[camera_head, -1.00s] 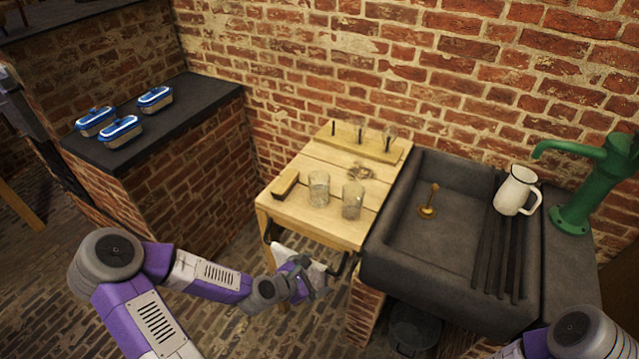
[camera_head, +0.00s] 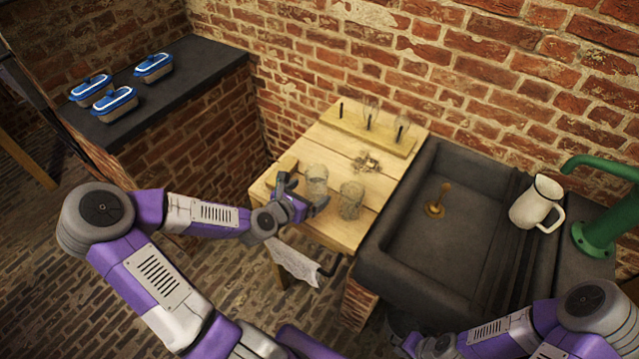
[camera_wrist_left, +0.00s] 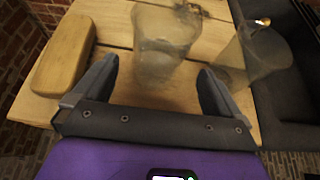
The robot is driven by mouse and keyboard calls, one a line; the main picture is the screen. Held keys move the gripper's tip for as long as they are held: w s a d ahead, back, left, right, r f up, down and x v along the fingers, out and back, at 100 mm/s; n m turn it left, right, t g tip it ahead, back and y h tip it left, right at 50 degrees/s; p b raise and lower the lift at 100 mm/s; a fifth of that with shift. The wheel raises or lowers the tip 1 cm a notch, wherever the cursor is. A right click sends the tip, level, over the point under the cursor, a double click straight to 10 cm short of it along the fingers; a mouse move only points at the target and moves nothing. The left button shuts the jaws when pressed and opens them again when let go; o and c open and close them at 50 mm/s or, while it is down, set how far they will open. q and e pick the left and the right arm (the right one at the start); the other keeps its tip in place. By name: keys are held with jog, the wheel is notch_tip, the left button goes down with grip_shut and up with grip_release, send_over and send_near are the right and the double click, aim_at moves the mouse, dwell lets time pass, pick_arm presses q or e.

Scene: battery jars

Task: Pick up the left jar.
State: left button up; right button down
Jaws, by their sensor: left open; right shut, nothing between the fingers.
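The left jar (camera_head: 316,183), clear glass, stands upright on the light wooden table (camera_head: 340,232). The right jar (camera_head: 350,200), also glass, stands just to its right. My left gripper (camera_head: 303,190) is open and empty at the left jar's near left side. In the left wrist view the left jar (camera_wrist_left: 163,38) stands ahead of the space between the open fingers (camera_wrist_left: 158,68), apart from them as far as I can tell. The right jar (camera_wrist_left: 252,55) is beyond the right finger. My right gripper (camera_head: 402,340) is low at the bottom edge, shut and empty, its fingertips hard to make out.
A wooden block (camera_wrist_left: 64,55) lies left of the left jar. A rack (camera_head: 365,130) with glass pieces stands at the table's back, near small bits (camera_head: 366,162). The dark sink (camera_head: 455,235) with a white jug (camera_head: 537,202) adjoins at right. A cloth (camera_head: 296,264) hangs in front.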

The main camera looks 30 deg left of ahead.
aim_at(311, 191)
pick_arm(q)
jog(key=shift+w+f, duration=0.2)
jog(key=shift+w, duration=0.05)
jog(key=b+x, duration=0.2)
jog(key=x, duration=0.2)
jog(key=shift+b, duration=0.4)
jog(key=shift+w+f, duration=0.25)
jog(key=shift+w, duration=0.3)
jog(key=c, duration=1.2)
